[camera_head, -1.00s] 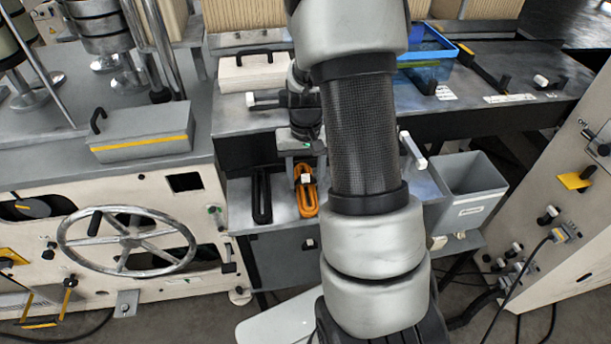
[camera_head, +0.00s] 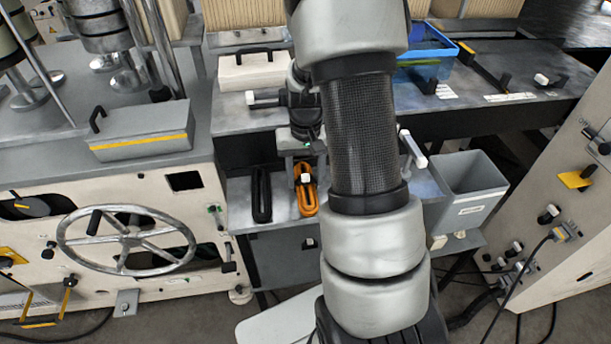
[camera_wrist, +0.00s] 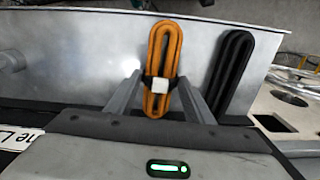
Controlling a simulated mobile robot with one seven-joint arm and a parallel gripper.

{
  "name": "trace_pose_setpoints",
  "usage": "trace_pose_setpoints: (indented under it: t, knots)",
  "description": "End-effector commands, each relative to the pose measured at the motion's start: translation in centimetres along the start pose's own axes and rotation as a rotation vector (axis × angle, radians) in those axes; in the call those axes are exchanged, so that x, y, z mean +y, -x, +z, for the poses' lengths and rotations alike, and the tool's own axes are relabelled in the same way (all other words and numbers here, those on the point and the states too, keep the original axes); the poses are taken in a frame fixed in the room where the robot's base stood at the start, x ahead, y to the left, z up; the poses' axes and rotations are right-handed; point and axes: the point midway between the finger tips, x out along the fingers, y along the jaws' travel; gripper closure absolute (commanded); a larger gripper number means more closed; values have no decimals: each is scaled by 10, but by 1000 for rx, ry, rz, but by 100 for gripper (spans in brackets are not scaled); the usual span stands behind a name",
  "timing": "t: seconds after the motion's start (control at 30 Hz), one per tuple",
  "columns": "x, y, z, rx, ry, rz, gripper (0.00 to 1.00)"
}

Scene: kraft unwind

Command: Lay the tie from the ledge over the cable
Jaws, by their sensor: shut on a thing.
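The tie (camera_wrist: 160,84), a black strap with a white block, is between my gripper's fingertips (camera_wrist: 160,81) in the wrist view. My gripper is shut on it. The tie appears across the orange coiled cable (camera_wrist: 154,48), which stretches above and below it in the picture. I cannot tell whether the tie touches the cable or hangs just above it. In the head view the orange cable (camera_head: 307,200) lies on the grey metal ledge (camera_head: 284,207), with the white block at its upper end. My arm hides part of the ledge there.
A black coiled cable (camera_head: 262,195) lies left of the orange one; it also shows in the wrist view (camera_wrist: 232,70). A grey bin (camera_head: 470,190) stands at the right. A blue bin (camera_head: 427,60), a white box (camera_head: 252,70) and a handwheel (camera_head: 127,240) are nearby.

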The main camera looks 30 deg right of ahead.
Motion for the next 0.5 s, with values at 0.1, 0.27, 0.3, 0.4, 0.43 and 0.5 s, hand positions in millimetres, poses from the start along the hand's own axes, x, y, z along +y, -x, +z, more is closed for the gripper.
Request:
trace_pose_setpoints:
  t: [0.1,0.27,0.3,0.4,0.43,0.5]
  knots:
    - [0,0,0,0,0,0,39]
    - [0,0,0,0,0,0,31]
    - [0,0,0,0,0,0,31]
    - [0,0,0,0,0,0,31]
    - [0,0,0,0,0,0,31]
    - [0,3,0,1,0,0,31]
